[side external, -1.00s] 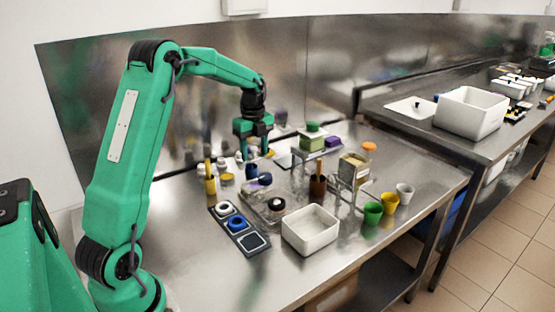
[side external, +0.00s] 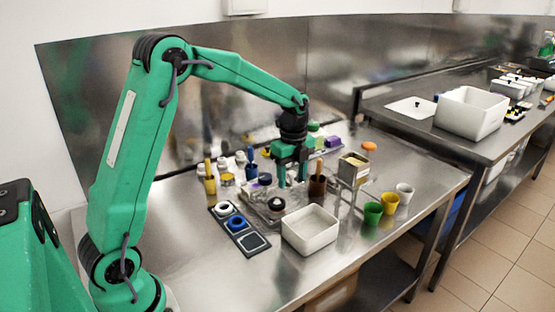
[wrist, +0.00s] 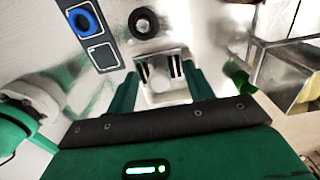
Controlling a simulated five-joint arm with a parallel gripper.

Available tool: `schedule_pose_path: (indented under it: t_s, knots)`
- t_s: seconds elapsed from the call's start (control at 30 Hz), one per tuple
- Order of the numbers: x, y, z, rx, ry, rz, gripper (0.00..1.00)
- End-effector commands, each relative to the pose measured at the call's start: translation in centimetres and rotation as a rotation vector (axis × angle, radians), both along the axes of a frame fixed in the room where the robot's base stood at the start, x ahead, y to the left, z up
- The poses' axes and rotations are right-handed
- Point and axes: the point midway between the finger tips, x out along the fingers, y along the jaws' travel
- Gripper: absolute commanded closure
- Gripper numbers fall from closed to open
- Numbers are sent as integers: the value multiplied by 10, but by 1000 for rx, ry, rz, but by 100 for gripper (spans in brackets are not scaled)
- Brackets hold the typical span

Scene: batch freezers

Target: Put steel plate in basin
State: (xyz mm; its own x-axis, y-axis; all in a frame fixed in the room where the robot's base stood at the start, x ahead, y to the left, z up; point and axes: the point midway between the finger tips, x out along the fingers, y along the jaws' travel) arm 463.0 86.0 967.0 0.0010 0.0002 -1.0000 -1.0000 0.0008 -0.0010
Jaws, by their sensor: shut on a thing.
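My gripper (side external: 292,184) is in the middle of the table, above the clutter and behind the white basin (side external: 310,231). In the wrist view, my gripper (wrist: 163,88) is shut on a pale grey piece (wrist: 160,77) between its fingers, which looks like the steel plate. In the side view the held plate is too small and hidden by the fingers to make out. The basin is an open rectangular box at the table's front, and its inside looks empty.
A dark tray (side external: 252,241) with a blue ring (side external: 237,222) lies left of the basin. A brown cup (side external: 317,188) and a metal holder (side external: 353,170) stand near my gripper. Green (side external: 373,213), yellow (side external: 390,203) and white (side external: 405,193) cups stand right of the basin.

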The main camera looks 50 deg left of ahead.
Motion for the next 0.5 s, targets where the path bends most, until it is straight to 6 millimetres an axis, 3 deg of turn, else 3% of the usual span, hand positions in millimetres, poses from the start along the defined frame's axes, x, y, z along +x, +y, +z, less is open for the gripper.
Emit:
schedule_pose_path:
  t_s: [0.03,0.2,0.5]
  knots:
    - [-1,-18,-1,0,0,-8,73]
    - [-10,-70,-5,0,0,-7,73]
    - [-38,-149,-12,0,0,-6,73]
